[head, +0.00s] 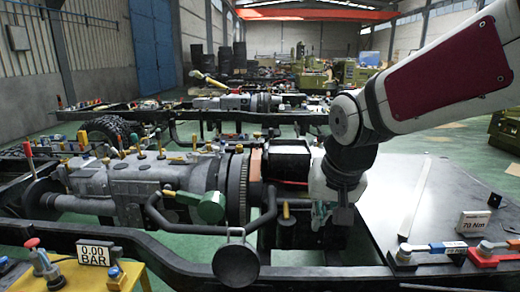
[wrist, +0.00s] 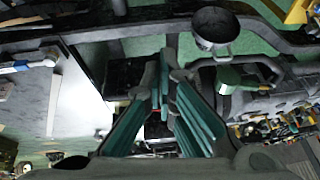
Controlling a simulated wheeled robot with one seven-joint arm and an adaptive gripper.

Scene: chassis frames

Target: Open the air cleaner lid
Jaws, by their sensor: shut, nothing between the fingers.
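My gripper (head: 333,218) points down at the right of the engine, just right of a black box (head: 288,158) with a red stripe low on its side. This box looks like the air cleaner, but I cannot tell for sure, and its right end is hidden behind my gripper. Its top looks closed. In the wrist view the teal fingers of my gripper (wrist: 168,72) come together at their tips with nothing between them. Dark parts and a small red patch show behind the fingers there. I cannot tell whether the fingers touch anything.
A grey engine and gearbox (head: 140,180) lie along the black chassis rail (head: 165,265).

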